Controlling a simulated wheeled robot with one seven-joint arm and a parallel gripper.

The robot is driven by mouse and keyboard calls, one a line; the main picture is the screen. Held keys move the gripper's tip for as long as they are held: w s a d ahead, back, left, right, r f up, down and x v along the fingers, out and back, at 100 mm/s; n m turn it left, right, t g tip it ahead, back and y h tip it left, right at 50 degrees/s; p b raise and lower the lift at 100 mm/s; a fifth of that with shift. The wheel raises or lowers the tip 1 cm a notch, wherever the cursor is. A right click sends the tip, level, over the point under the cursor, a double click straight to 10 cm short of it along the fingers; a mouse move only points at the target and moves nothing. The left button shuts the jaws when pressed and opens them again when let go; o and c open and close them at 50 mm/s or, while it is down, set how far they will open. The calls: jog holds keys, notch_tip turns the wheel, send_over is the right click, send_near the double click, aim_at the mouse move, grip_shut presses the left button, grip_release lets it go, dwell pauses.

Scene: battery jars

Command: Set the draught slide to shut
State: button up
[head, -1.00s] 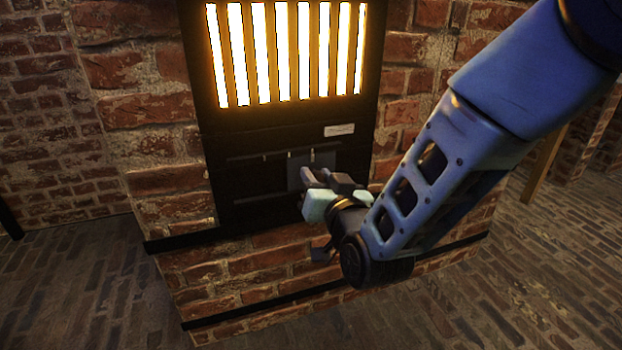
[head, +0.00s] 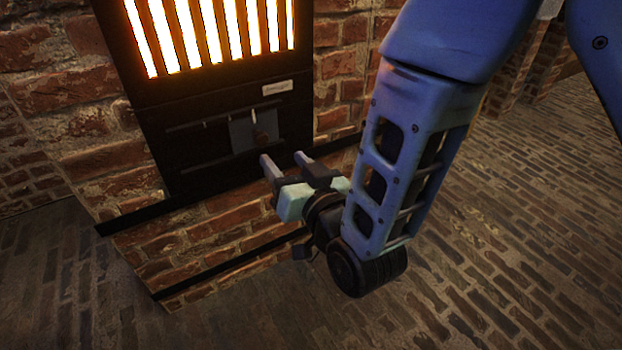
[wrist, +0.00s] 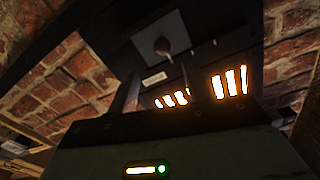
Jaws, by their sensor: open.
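The draught slide is a grey plate (head: 240,131) with a dark reddish-brown knob (head: 263,138). It sits at the right end of a slotted black panel (head: 195,150) below the glowing grate. Small pale marks show along the slot to its left. My gripper (head: 282,158) is open and empty, below and right of the knob and apart from it. In the wrist view the plate (wrist: 170,32) and knob (wrist: 162,46) show beyond my two spread fingers (wrist: 160,88), with nothing between them. No lettering by the slide is readable.
The bright barred grate (head: 210,35) is above the panel, with a small pale label (head: 277,88) between them. A dark ledge (head: 128,219) runs along the brick wall (head: 190,240) below. The brick floor (head: 500,230) at right is clear.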

jog(key=p+v, duration=0.6)
jog(key=v, duration=0.1)
jog(key=shift+s+d, duration=0.3)
jog(key=shift+w, duration=0.1)
